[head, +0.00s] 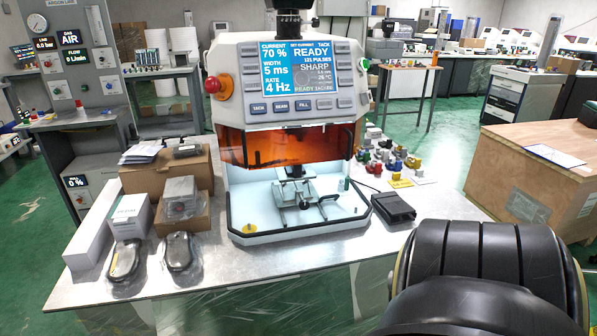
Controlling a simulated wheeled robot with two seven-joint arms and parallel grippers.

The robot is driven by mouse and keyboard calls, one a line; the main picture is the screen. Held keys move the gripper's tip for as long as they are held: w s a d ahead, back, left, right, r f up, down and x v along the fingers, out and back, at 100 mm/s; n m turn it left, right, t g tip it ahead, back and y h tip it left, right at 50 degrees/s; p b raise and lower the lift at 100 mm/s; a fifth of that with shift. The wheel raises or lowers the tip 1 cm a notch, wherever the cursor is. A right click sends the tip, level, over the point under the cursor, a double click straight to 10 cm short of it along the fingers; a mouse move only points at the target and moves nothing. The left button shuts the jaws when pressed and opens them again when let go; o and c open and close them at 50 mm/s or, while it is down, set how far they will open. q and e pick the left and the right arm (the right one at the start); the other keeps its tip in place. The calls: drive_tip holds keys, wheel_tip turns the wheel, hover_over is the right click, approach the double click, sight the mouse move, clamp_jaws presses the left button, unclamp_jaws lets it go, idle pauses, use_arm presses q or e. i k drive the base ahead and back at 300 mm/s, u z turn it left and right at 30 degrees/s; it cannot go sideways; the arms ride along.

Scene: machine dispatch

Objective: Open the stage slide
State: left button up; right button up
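A white machine (290,105) stands on the metal-topped table and shows a lit blue screen (300,67) reading READY. Its orange see-through shield (285,146) covers the upper part of the front opening. Below it the white chamber is open at the front. A small grey metal stage (303,192) with black round parts stands inside, near the middle of the chamber floor. I cannot tell which part is the slide or how far it is out. Neither gripper is in view; a black part of my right arm fills the bottom right.
Cardboard boxes (160,170), wrapped black items (124,260) and a long white box (95,232) crowd the table's left. A black pedal-like box (393,208) lies right of the machine, with small coloured parts behind it. The front table strip is clear. A wooden crate (535,165) stands right.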

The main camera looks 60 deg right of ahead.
sight(285, 195)
drive_tip(key=z, duration=0.7)
drive_tip(key=i, duration=0.85)
drive_tip(key=z, duration=1)
